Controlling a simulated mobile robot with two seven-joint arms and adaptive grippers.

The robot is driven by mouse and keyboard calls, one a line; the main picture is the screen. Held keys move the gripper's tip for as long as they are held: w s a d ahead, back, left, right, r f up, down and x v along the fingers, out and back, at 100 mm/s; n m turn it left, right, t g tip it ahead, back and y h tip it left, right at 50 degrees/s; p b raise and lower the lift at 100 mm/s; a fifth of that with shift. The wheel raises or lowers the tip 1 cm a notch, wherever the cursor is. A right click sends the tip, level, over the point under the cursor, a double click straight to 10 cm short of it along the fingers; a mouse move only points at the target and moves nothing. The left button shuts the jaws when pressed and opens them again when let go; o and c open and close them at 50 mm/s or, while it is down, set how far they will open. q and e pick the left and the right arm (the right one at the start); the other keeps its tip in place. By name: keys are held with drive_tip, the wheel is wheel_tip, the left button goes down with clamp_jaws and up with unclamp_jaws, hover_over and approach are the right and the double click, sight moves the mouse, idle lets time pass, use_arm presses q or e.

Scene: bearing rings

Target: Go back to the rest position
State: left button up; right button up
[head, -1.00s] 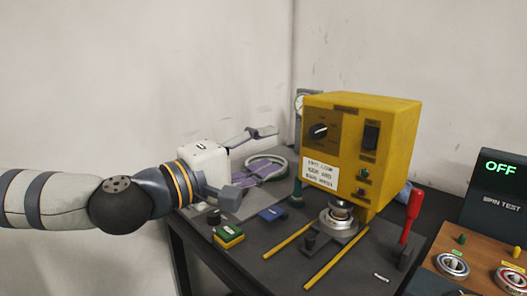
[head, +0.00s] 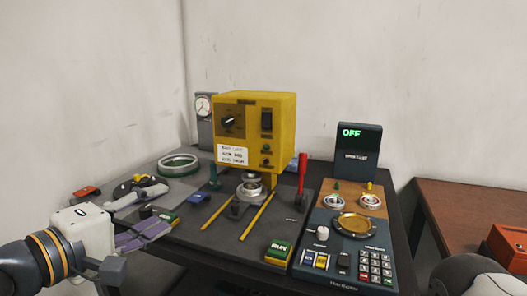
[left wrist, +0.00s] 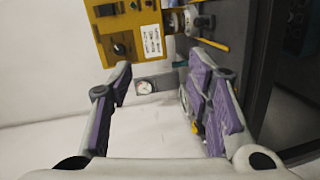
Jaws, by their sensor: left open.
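My left gripper (head: 158,212) is at the lower left of the head view, above the left front part of the dark table (head: 210,240). Its two fingers with purple pads are spread apart. The left wrist view shows the same open fingers (left wrist: 163,88) with nothing gripped between them. My right gripper is out of view.
A yellow press (head: 250,130) stands mid-table, with a red lever (head: 302,172) beside it. A spin tester (head: 358,150) reading OFF and two bearings stand right. A grey ring (head: 178,165) lies behind my left gripper. A brown table (head: 470,215) with an orange box (head: 508,245) is far right.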

use_arm(q)
drive_tip(key=s+d+f+m+g, duration=0.2)
drive_tip(key=d+f+g, duration=0.25)
drive_tip(key=f, duration=0.85)
drive_tip(key=s+d+f+m+g+y, duration=0.1)
drive_tip(key=s+f+m+g+y, duration=0.3)
drive_tip(key=s+f, duration=0.7)
drive_tip(key=s+a+f+m+g+y, duration=0.1)
drive_tip(key=s+a+f+g, duration=0.1)
drive_tip(key=s, duration=0.6)
drive_tip(key=s+a+f+m+g+y+p, duration=0.1)
drive_tip(key=s+a+f+m+g, duration=0.1)
drive_tip(key=s+f, duration=0.4)
drive_tip(key=s+a+f+m+g+y, duration=0.1)
drive_tip(key=s+a+f+g, duration=0.3)
drive_tip(key=s, duration=0.7)
drive_tip(key=shift+s+a+f+m+p, duration=0.25)
drive_tip(key=shift+a+f+m+p, duration=0.15)
drive_tip(key=shift+f+m, duration=0.15)
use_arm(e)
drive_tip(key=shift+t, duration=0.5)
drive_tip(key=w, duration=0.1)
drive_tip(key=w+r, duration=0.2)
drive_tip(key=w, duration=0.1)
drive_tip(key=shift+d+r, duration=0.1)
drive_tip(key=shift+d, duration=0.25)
use_arm(q)
drive_tip(key=shift+g, duration=0.25)
